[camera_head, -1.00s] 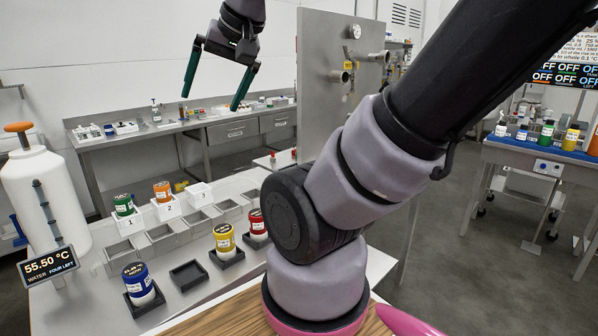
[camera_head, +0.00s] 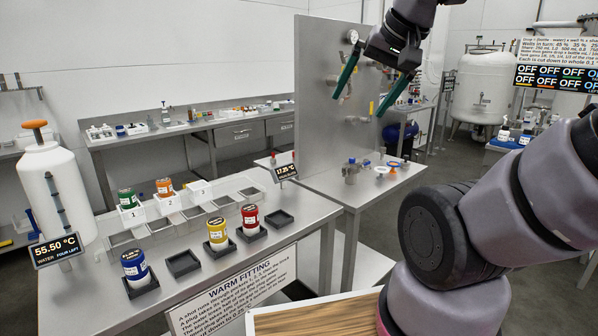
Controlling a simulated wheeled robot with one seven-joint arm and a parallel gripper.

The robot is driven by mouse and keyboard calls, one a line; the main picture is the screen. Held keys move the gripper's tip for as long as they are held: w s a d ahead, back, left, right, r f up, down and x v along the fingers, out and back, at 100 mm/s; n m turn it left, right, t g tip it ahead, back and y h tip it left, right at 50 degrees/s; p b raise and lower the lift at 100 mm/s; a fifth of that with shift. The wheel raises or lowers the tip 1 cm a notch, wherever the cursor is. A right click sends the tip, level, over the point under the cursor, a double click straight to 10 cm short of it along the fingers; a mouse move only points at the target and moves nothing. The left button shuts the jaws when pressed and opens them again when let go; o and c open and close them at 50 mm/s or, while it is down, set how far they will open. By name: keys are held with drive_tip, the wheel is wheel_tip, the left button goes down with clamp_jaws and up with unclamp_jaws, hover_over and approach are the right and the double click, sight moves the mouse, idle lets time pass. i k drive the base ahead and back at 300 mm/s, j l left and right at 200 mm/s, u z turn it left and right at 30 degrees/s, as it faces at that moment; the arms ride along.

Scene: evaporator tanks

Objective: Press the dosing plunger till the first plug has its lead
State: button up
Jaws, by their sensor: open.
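A white tank (camera_head: 58,195) with an orange-topped plunger (camera_head: 35,126) stands at the far left of the near bench. The plunger's knob sits raised on a short neck. A display (camera_head: 57,250) at the tank reads 55.50 °C, "WATER FOUR LEFT". Capped jars stand on the bench: green (camera_head: 127,198) at holder 1, orange (camera_head: 165,187) at holder 2, blue (camera_head: 134,264), yellow (camera_head: 217,230) and red (camera_head: 250,217) in dark trays. I cannot tell which is the first plug. My gripper (camera_head: 359,106) is open and empty, high in front of the steel panel, far right of the plunger.
A steel panel (camera_head: 325,90) rises behind the bench's right side. A small display (camera_head: 285,172) reads about 17 °C. Empty dark trays (camera_head: 183,263) sit on the bench front. A "WARM FITTING" sign (camera_head: 235,290) hangs at its front edge. A rear bench (camera_head: 200,127) holds small items.

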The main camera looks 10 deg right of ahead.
sight(35, 125)
drive_tip(key=j+u, duration=0.35)
drive_tip(key=j, duration=2.9)
